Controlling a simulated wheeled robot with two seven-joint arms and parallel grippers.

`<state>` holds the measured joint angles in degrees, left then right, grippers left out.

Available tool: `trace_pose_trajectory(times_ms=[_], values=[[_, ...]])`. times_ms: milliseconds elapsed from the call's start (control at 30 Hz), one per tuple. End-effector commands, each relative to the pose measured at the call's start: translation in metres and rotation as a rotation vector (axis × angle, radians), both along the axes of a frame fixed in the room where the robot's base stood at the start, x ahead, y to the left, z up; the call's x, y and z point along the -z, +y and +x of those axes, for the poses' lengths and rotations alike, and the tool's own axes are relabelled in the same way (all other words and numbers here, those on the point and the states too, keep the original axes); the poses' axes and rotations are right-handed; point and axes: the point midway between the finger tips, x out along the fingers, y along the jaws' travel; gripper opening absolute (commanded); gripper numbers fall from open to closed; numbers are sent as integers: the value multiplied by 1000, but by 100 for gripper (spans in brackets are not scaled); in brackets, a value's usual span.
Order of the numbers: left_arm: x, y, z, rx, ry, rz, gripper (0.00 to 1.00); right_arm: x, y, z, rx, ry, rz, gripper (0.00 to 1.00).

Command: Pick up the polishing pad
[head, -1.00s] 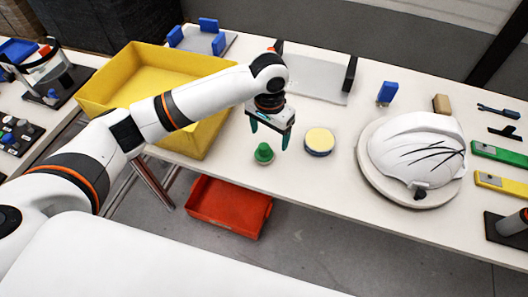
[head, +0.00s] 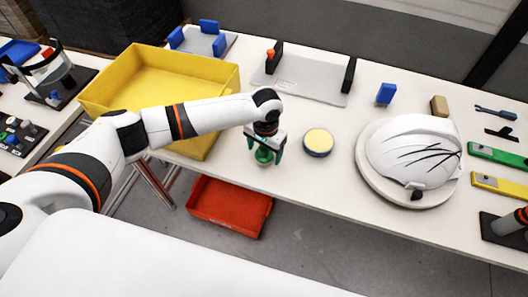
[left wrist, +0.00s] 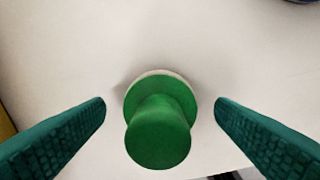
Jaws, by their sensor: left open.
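The polishing pad is a green knob on a round base with a pale rim. In the head view the pad (head: 264,156) stands on the white table near its front edge. In the left wrist view the pad (left wrist: 160,125) is in the middle, between the fingers. My left gripper (head: 264,150) is lowered around the pad, with a finger on each side. In the left wrist view the left gripper (left wrist: 160,112) is open, with a gap on both sides of the knob. My right gripper is not in view.
A round tin with a yellow top (head: 318,142) stands just right of the pad. A white helmet shell (head: 414,150) rests on a round stand further right. A yellow bin (head: 100,94) is on the left, and a red bin (head: 230,207) is below the table.

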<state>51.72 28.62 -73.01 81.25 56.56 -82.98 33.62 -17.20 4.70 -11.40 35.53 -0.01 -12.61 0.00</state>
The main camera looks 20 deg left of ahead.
Motion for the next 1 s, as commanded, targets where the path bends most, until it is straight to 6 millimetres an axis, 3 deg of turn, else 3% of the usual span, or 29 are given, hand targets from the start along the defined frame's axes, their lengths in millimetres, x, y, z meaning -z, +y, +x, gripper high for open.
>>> trace_pose_trajectory(times_ms=[300, 600, 867, 1000], values=[[9, 0, 0, 1, -1, 0, 78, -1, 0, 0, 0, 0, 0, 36], [8, 0, 0, 1, -1, 0, 31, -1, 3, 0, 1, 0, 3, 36], [6, 0, 0, 1, -3, -1, 29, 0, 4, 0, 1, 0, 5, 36], [-10, 0, 1, 1, -4, -2, 29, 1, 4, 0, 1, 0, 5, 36]])
